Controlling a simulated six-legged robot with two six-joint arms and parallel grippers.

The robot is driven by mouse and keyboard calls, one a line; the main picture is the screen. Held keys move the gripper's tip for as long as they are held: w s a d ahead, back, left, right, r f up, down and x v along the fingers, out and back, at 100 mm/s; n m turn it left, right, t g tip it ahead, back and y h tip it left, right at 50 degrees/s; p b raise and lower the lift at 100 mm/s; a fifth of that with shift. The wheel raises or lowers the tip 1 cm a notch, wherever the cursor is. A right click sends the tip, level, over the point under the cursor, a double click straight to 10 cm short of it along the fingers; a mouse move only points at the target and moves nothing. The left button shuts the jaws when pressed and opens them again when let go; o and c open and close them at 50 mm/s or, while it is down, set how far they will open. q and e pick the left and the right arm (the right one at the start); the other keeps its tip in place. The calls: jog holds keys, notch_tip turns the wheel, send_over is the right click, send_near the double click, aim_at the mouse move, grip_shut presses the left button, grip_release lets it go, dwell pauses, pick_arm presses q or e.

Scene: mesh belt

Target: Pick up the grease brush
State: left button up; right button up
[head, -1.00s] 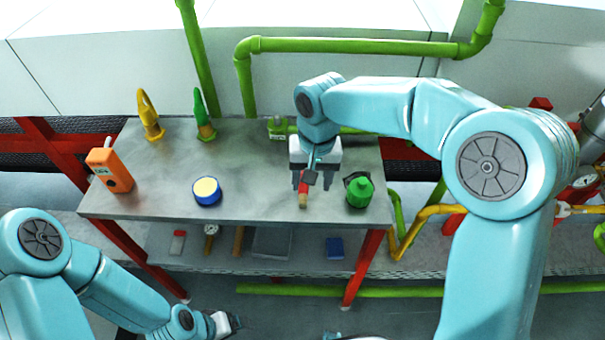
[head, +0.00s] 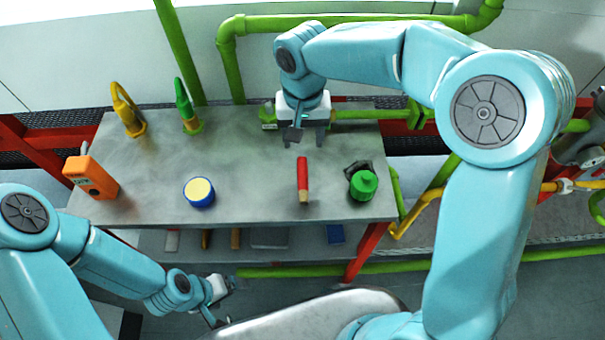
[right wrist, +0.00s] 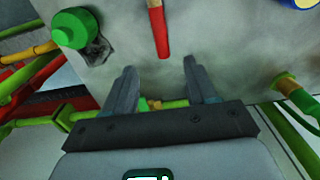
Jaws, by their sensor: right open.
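The grease brush (head: 303,178) has a red handle and a tan bristle end. It lies on the grey metal tabletop, bristles toward the front edge. My right gripper (head: 304,141) is open and empty, behind the brush's handle end and apart from it. In the right wrist view the red handle (right wrist: 159,32) points at the gap between the open fingers (right wrist: 158,72); its bristles are out of that frame. My left gripper (head: 222,297) is low at the front, away from the tabletop, too small to tell its jaws.
A green bottle (head: 363,185) stands close right of the brush, with a dark object behind it. A blue and yellow tin (head: 199,192) and an orange device (head: 91,177) are to the left. Yellow (head: 128,110) and green (head: 187,106) hook-like items stand behind. Bare tabletop lies between tin and brush.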

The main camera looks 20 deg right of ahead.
send_over(303, 170)
jog(key=f, duration=0.6)
jog(key=shift+w+a+f, duration=0.2)
jog(key=shift+w, duration=0.15)
jog(key=shift+s+d+f, duration=0.1)
jog(key=shift+s+f, duration=0.35)
jog(key=shift+s, duration=0.05)
jog(key=shift+f+p, duration=0.4)
jog(key=f, duration=0.2)
jog(key=f+p, duration=0.1)
jog(key=f, duration=0.1)
jog(key=shift+w, duration=0.3)
jog(key=shift+s+d+f, duration=0.1)
jog(key=shift+s+f, duration=0.15)
jog(key=shift+w+f, duration=0.1)
jog(key=shift+w, duration=0.1)
jog(key=shift+c, duration=1)
jog(key=c, duration=0.5)
grip_shut()
pick_arm(q)
jog(key=shift+r, duration=0.75)
pick_arm(e)
jog(key=shift+s, duration=0.1)
